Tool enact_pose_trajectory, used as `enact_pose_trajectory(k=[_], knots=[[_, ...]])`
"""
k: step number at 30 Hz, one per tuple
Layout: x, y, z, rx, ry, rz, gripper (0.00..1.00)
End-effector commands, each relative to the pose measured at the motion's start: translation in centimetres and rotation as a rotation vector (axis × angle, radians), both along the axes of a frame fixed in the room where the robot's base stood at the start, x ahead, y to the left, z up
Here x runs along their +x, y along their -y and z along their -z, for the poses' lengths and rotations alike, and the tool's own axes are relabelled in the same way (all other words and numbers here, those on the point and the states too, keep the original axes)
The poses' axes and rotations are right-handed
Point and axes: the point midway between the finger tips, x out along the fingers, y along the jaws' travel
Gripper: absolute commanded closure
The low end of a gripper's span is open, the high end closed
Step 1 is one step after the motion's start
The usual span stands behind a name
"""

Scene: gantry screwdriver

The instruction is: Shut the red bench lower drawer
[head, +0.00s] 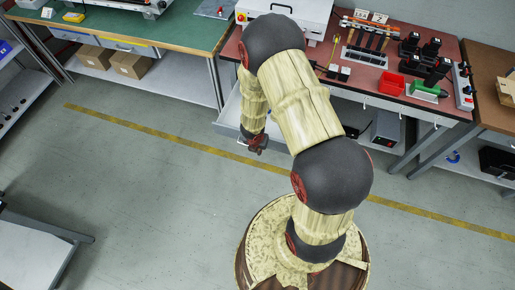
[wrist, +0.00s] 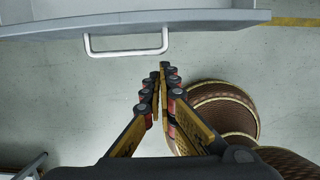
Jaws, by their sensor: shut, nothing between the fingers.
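The red bench (head: 345,75) stands at the top centre right in the head view. Its light grey lower drawer (head: 228,115) sticks out in front of the bench, partly hidden by my arm. In the wrist view the drawer front (wrist: 220,18) runs across the top, with a pale U-shaped handle (wrist: 127,51) at its middle. My gripper (head: 258,148) is near the drawer's front edge in the head view. In the wrist view my gripper (wrist: 163,68) is shut and empty, with its fingertips just below and right of the handle, seemingly apart from it.
A green-topped bench (head: 125,32) with boxes on its shelf stands left of the red one. A brown bench (head: 490,75) stands on the right. A grey table (head: 35,240) is at the lower left. The floor (head: 150,190) between is clear, crossed by a yellow line.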

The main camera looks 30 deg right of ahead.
Motion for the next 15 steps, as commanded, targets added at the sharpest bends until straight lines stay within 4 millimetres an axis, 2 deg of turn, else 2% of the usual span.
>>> enact_pose_trajectory(k=[1, 2, 4, 15], knots=[[0.1, 0.2, 1.5, 0.0, -0.002, -0.001, 1.0], [0.2, 0.3, 2.1, 0.0, 0.0, -0.001, 1.0], [0.9, 1.2, 1.3, 0.0, 0.001, 0.003, 1.0], [2.5, 3.3, 1.2, 0.0, -0.001, 0.001, 1.0]])
